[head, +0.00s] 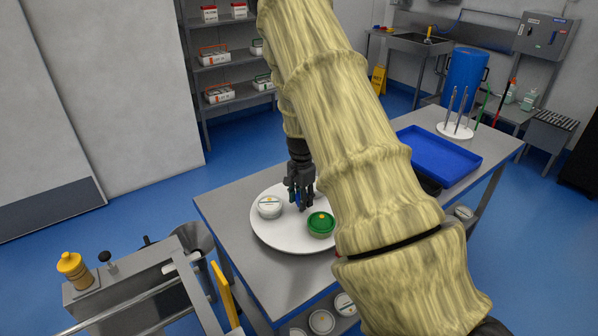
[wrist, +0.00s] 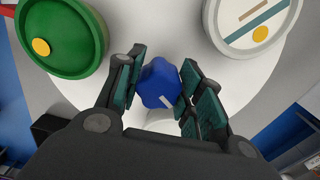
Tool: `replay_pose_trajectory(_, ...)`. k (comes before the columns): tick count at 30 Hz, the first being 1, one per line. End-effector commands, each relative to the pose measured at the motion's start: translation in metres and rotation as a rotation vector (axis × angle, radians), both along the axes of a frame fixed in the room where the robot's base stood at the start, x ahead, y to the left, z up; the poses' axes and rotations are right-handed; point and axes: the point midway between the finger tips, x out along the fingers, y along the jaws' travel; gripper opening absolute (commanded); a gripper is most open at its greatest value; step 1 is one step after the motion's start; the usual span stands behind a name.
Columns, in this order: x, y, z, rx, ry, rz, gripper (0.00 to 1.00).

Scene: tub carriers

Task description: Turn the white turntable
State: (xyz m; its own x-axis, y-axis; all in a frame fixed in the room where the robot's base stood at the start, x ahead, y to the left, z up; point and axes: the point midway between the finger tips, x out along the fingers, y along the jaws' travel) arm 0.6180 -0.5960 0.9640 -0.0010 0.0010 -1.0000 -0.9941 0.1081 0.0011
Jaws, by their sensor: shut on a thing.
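The white turntable (head: 279,242) is a round disc on the steel table, partly hidden behind my arm. It also shows in the wrist view (wrist: 185,40). A white tub (head: 269,207) and a green-lidded tub (head: 320,225) stand on it; the wrist view shows the green lid (wrist: 62,35) at left and the white lid (wrist: 252,22) at right. My gripper (wrist: 160,88) points down over the turntable, between the two tubs. It is shut on a blue lobed knob (wrist: 160,82), with a finger on each side. What lies under the knob is mostly hidden.
A blue tray (head: 440,155) lies on the table behind my arm, and a white round holder with upright rods (head: 455,130) stands beyond it. The table's left corner is bare.

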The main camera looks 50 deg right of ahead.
Motion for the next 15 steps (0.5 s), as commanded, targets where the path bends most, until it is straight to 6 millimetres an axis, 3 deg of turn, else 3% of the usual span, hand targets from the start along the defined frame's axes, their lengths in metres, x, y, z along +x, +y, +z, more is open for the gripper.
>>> replay_pose_trajectory(3, 0.003, -0.0038, 0.0036, -0.009, -0.007, 0.001, 0.0)
replay_pose_trajectory(4, 0.003, -0.0038, 0.0036, -0.009, -0.007, 0.001, 0.41)
replay_pose_trajectory(7, 0.0027, -0.0026, 0.003, -0.007, -0.005, 0.001, 0.59)
replay_pose_trajectory(15, 0.0021, -0.0003, 0.0013, -0.003, -0.003, 0.003, 0.59)
